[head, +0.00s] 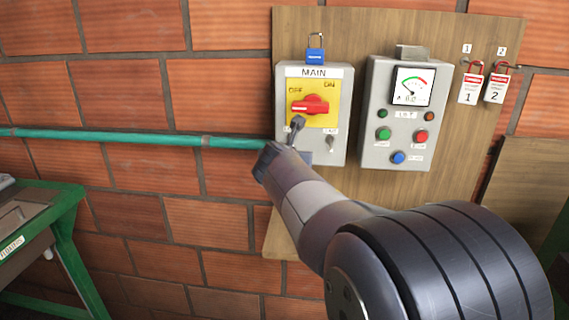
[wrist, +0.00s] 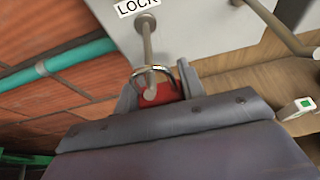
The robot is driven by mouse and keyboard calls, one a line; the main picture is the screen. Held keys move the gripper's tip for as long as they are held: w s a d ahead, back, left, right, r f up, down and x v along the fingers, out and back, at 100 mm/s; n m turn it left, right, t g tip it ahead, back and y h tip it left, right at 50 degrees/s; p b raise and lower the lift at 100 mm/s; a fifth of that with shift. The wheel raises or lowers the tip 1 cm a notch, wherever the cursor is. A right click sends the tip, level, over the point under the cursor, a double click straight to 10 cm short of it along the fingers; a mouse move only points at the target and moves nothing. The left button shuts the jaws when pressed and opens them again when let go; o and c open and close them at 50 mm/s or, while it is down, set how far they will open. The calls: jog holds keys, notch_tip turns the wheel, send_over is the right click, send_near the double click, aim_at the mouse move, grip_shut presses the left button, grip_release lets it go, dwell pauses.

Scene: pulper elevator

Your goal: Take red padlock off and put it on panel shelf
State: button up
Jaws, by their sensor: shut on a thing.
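The red padlock (wrist: 163,96) sits between the fingers of my gripper (wrist: 158,92) in the wrist view, its metal shackle up. My gripper is shut on its body. The shackle looks to be around a metal peg (wrist: 146,42) under the LOCK label, near the peg's free end. In the head view my gripper (head: 296,128) is at the lower left of the grey MAIN switch box (head: 338,140), and the held padlock cannot be made out there. I cannot clearly identify the panel shelf; my arm covers the lower part of the wooden board (head: 465,140).
A blue padlock (head: 316,55) hangs above the MAIN box. A control box (head: 376,150) with a meter stands to its right. Two tagged red padlocks (head: 471,88) hang further right. A green pipe (head: 160,140) runs along the brick wall; a green bench (head: 65,215) is at left.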

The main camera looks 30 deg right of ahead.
jog(key=s+a+r+b, duration=0.2)
jog(key=s+a, duration=0.8)
jog(key=s, duration=0.5)
jog(key=w+a+f, duration=0.1)
jog(key=w+f, duration=1)
jog(key=f, duration=0.1)
jog(key=w+a+f+n+y, duration=0.1)
jog(key=a+f, duration=0.1)
jog(key=f, duration=0.6)
jog(key=w+a+f+n+t+y, duration=0.1)
jog(key=w+a+f+n+y, duration=0.1)
jog(key=f, duration=0.6)
jog(key=shift+a+f+t+y, duration=0.25)
jog(key=shift+a+t+y, duration=0.05)
jog(key=shift+a, duration=0.4)
jog(key=shift+w+r, duration=0.1)
